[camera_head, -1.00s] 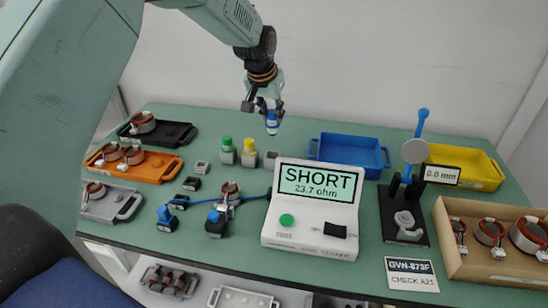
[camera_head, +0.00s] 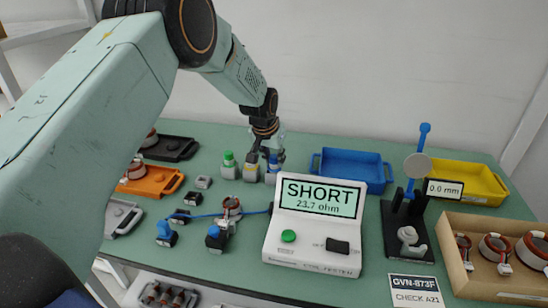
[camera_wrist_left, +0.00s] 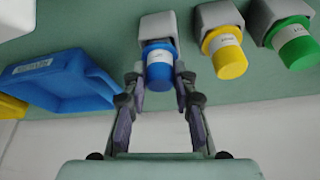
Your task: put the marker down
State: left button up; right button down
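The blue marker (camera_head: 272,166) stands upright at its grey holder (camera_head: 271,178) at the back of the table, right of the yellow marker (camera_head: 251,160). My left gripper (camera_head: 266,155) is around the blue marker from above. In the left wrist view, the gripper (camera_wrist_left: 159,85) has one finger on each side of the blue marker (camera_wrist_left: 160,68), close against it, and appears shut on it. The marker's lower end is inside the grey holder (camera_wrist_left: 158,26). My right gripper is not in view.
Green (camera_head: 229,160) and yellow markers stand in holders just left. A blue bin (camera_head: 352,184) lies to the right, with a yellow bin (camera_head: 490,197) beyond. The tester (camera_head: 316,245) reads SHORT, 23.7 ohm. My left arm hides part of the orange tray (camera_head: 165,187).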

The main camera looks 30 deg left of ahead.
pick_arm(q)
jog(key=shift+o, duration=0.7)
jog(key=o, duration=0.3)
jog(key=shift+s+r, duration=0.3)
jog(key=shift+s, duration=0.1)
jog(key=shift+w+f, duration=0.1)
jog(key=shift+w, duration=0.25)
jog(key=p+v, duration=0.1)
jog(key=v, duration=1.1)
jog(key=shift+s, duration=0.25)
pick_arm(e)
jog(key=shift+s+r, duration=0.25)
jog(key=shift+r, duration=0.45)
pick_arm(q)
jog(key=shift+w+a, duration=0.1)
jog(key=shift+w, duration=0.05)
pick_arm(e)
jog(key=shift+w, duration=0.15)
